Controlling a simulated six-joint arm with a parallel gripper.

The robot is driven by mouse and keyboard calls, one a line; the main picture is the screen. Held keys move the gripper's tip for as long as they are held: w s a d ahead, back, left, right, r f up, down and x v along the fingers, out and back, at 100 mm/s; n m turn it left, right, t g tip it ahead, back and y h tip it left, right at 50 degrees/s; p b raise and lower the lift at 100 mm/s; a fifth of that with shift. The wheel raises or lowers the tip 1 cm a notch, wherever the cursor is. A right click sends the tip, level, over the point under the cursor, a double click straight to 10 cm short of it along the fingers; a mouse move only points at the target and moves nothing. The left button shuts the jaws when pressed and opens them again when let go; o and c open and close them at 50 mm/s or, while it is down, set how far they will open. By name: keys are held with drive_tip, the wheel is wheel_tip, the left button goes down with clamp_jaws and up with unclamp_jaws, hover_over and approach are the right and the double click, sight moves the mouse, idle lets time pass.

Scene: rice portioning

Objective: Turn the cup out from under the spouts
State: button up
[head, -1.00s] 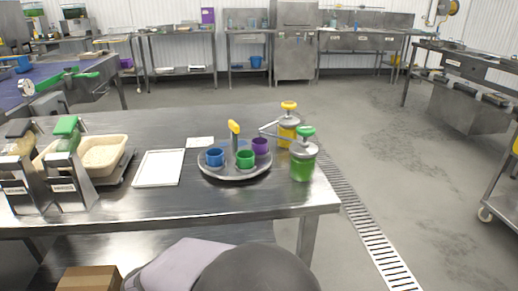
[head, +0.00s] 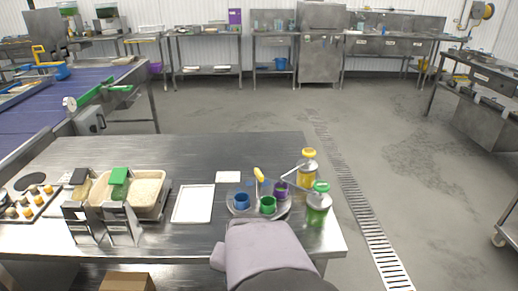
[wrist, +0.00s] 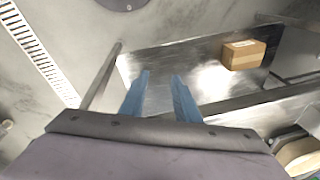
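A round grey turntable (head: 285,208) stands at the table's right end. It carries a blue cup (head: 242,201) at left, a green cup (head: 267,205) in front and a purple cup (head: 281,188) at the back right. A yellow-topped handle (head: 259,174) rises behind them. A yellow pump bottle (head: 308,169) and a green pump bottle (head: 318,203) stand to the right, their spouts reaching left towards the purple cup. My arm hides the turntable's front edge. My gripper (wrist: 160,76) shows blue fingers apart, with nothing between them, in the wrist view.
A white tray (head: 193,204) and a white card (head: 228,177) lie left of the turntable. A rice tub (head: 148,190) and dispensers stand further left. A cardboard box (wrist: 243,54) sits on the lower shelf. The table's back middle is clear.

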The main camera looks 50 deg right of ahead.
drive_tip(key=d+r+m+h+p, duration=0.1)
drive_tip(key=d+r+p, duration=0.1)
drive_tip(key=d, duration=0.3)
drive_tip(key=d+r+m+t+h+p, duration=0.1)
drive_tip(key=d+r+h+p, duration=0.1)
drive_tip(key=d+r, duration=0.3)
drive_tip(key=d+r+m+h+p, duration=0.1)
drive_tip(key=d+r+h, duration=0.1)
drive_tip(key=d+r, duration=0.2)
drive_tip(key=shift+d+r+t+p, duration=0.25)
drive_tip(key=shift+d+t+p, duration=0.15)
drive_tip(key=shift+d, duration=0.55)
drive_tip(key=w+d+r+n+t+h+p, duration=0.1)
drive_tip(key=d+r+t+h+p, duration=0.25)
drive_tip(key=d+r, duration=0.65)
drive_tip(key=d+r+n+t+h+p, duration=0.1)
drive_tip(key=d+r+t+h+p, duration=0.3)
drive_tip(key=r, duration=1)
drive_tip(key=n+t+y+b, duration=0.55)
drive_tip(key=n+b, duration=0.35)
drive_tip(key=b, duration=0.3)
approach(262, 177)
drive_tip(key=shift+g, duration=0.4)
drive_tip(key=x, duration=0.5)
drive_tip(key=shift+d+r, duration=0.2)
drive_tip(key=shift+r, duration=0.15)
drive_tip(key=shift+w+a+f, duration=0.1)
drive_tip(key=shift+a, duration=0.15)
drive_tip(key=shift+p+x, duration=0.9)
drive_tip(key=shift+x, duration=2.8)
